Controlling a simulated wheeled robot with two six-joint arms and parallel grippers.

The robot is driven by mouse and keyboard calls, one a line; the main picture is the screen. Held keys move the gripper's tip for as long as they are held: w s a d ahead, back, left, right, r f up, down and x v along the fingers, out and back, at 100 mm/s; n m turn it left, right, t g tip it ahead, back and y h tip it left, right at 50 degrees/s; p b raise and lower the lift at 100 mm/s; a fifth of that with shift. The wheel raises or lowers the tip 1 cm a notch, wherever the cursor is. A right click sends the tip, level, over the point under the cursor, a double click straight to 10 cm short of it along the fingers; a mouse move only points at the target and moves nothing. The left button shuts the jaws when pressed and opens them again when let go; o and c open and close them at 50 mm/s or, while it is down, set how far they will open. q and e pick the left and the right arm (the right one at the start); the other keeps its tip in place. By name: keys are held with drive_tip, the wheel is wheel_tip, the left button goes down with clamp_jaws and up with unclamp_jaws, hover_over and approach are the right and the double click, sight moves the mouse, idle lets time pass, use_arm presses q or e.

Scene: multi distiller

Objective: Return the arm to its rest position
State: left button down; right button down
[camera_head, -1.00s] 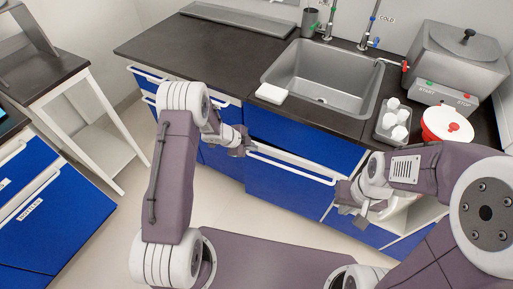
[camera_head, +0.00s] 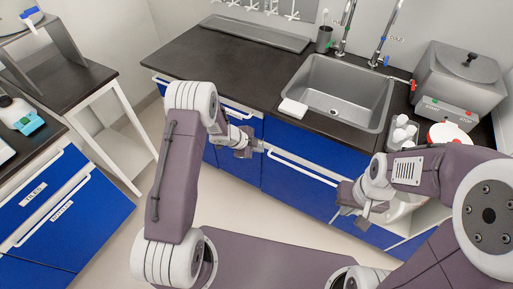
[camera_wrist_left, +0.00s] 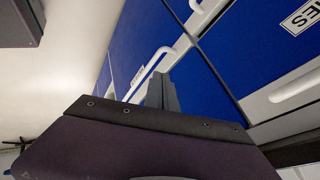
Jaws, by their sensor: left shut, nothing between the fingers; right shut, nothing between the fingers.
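My left arm comes in from the left in the head view, raised and bent at the elbow. Its gripper (camera_head: 257,146) is shut and empty, in front of the blue cabinet fronts (camera_head: 318,150) below the counter. In the left wrist view its narrow dark fingers (camera_wrist_left: 161,92) are together, with blue fronts and white handles beyond. My right gripper (camera_head: 352,212) is shut and empty at the right, low in front of the cabinets. Part of its arm hides the lower cabinet behind it.
The dark counter (camera_head: 228,68) holds a steel sink (camera_head: 345,92), a white block (camera_head: 293,108), a tray of white-capped bottles (camera_head: 402,133), a red-and-white container (camera_head: 450,134) and a steel bath (camera_head: 462,80). Another blue cabinet (camera_head: 75,222) stands left. Floor between is clear.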

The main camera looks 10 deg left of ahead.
use_arm(q)
wheel_tip(320, 180, up, 25)
drive_tip(key=w+n+t+y+p, duration=0.2)
drive_tip(key=n+t+p, duration=0.15)
drive_tip(key=p, duration=0.25)
drive_tip(key=s+a+r+n+g+y+p, duration=0.1)
drive_tip(key=s+a+n+y, duration=0.1)
drive_tip(key=s+a+n, duration=0.3)
drive_tip(key=s+a+r+n+g+y+p, duration=0.1)
drive_tip(key=s+r+n, duration=0.15)
drive_tip(key=s, duration=0.45)
drive_tip(key=s+f+n+g, duration=0.2)
drive_tip(key=s+f+n, duration=0.1)
drive_tip(key=s, duration=0.4)
drive_tip(key=s+f+n+g, duration=0.3)
drive_tip(key=s+n, duration=0.1)
drive_tip(key=s, duration=0.4)
drive_tip(key=shift+d+f, duration=0.3)
drive_tip(key=shift+f, duration=0.1)
